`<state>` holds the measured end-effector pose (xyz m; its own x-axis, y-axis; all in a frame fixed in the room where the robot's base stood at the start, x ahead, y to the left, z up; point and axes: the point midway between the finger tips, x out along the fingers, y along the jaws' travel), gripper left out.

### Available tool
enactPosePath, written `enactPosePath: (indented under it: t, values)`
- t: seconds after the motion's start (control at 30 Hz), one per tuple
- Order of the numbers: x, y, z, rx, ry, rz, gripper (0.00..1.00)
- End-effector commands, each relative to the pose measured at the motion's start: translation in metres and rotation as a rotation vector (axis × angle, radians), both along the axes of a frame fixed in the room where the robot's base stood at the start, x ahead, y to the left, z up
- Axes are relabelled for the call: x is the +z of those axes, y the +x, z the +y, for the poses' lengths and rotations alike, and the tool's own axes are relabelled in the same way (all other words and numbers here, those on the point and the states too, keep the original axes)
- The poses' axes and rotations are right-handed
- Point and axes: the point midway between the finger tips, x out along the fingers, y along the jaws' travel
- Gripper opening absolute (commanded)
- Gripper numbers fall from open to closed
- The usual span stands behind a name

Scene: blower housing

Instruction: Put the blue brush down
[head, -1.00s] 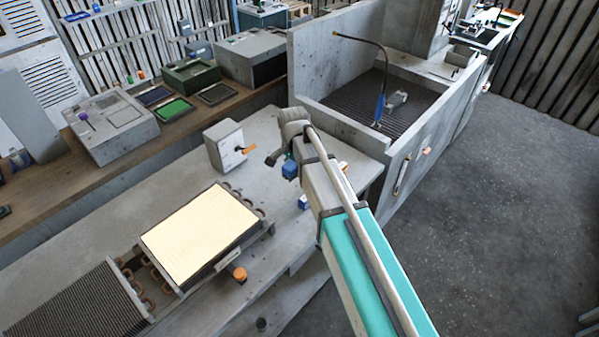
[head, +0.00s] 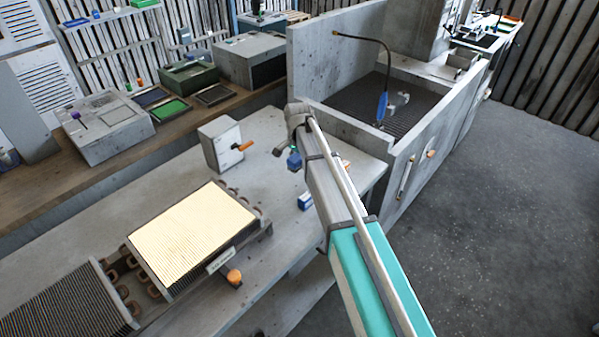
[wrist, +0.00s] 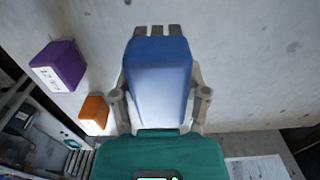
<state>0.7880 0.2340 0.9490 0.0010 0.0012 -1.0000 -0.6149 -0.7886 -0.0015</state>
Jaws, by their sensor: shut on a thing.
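The blue brush (wrist: 158,80) is in my gripper (wrist: 160,97). In the wrist view its blue body lies between the two fingers, with dark grey tufts at the far end. The fingers are shut on its sides. In the head view my gripper (head: 290,152) is over the grey bench (head: 265,140), right of the grey box with the orange lever. A small blue part of the brush (head: 294,161) shows below it; the arm hides the rest. I cannot tell whether the brush touches the bench.
A purple-blue box (wrist: 58,66) and an orange block (wrist: 94,113) stand left of the brush in the wrist view. A blue-and-white box (head: 305,201) lies on the bench beside my arm. The lever box (head: 222,143) and a finned panel (head: 190,240) stand further left.

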Motion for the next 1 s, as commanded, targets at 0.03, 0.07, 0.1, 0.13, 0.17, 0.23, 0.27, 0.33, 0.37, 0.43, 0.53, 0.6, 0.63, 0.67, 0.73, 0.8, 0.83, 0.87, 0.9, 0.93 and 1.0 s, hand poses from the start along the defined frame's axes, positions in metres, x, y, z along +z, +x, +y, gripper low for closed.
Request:
enactPosePath:
  t: [0.03, 0.07, 0.1, 0.13, 0.17, 0.23, 0.27, 0.33, 0.37, 0.43, 0.53, 0.6, 0.63, 0.67, 0.73, 0.8, 0.83, 0.87, 0.9, 0.93, 1.0]
  values:
    - [-0.001, 0.001, 0.000, 0.000, 0.000, 0.000, 0.21]
    - [-0.001, 0.001, 0.000, 0.000, 0.000, 0.000, 0.21]
    - [0.000, 0.001, 0.000, 0.000, 0.000, 0.000, 0.21]
    - [0.000, 0.000, 0.000, 0.000, 0.000, 0.000, 0.21]
    - [0.000, 0.000, 0.000, 0.000, 0.000, 0.000, 0.21]
    - [0.000, 0.000, 0.000, 0.000, 0.000, 0.000, 0.21]
    - [0.000, 0.000, 0.000, 0.000, 0.000, 0.000, 0.21]
    - [0.000, 0.000, 0.000, 0.000, 0.000, 0.000, 0.21]
    - [-0.001, 0.001, 0.000, 0.000, 0.000, 0.000, 0.21]
    - [-0.003, 0.002, 0.000, 0.000, 0.000, 0.000, 0.21]
    - [-0.009, 0.006, 0.000, 0.000, 0.000, 0.000, 0.21]
    - [-0.014, 0.010, 0.000, 0.001, 0.000, 0.000, 0.21]
    - [-0.017, 0.010, 0.000, 0.001, 0.000, 0.000, 0.21]
    - [-0.019, 0.009, 0.000, 0.001, 0.000, 0.000, 0.21]
    - [-0.026, 0.008, 0.000, 0.001, 0.000, 0.000, 0.21]
    - [-0.031, 0.008, 0.000, 0.001, 0.000, 0.000, 0.21]
    - [-0.034, 0.008, 0.000, 0.001, 0.000, 0.000, 0.21]
    - [-0.035, 0.008, 0.000, 0.001, 0.000, 0.000, 0.21]
    - [-0.038, 0.008, 0.000, 0.001, 0.000, 0.000, 0.21]
    - [-0.039, 0.008, 0.000, 0.001, 0.000, 0.000, 0.21]
    - [-0.041, 0.008, 0.000, 0.001, 0.000, 0.000, 0.21]
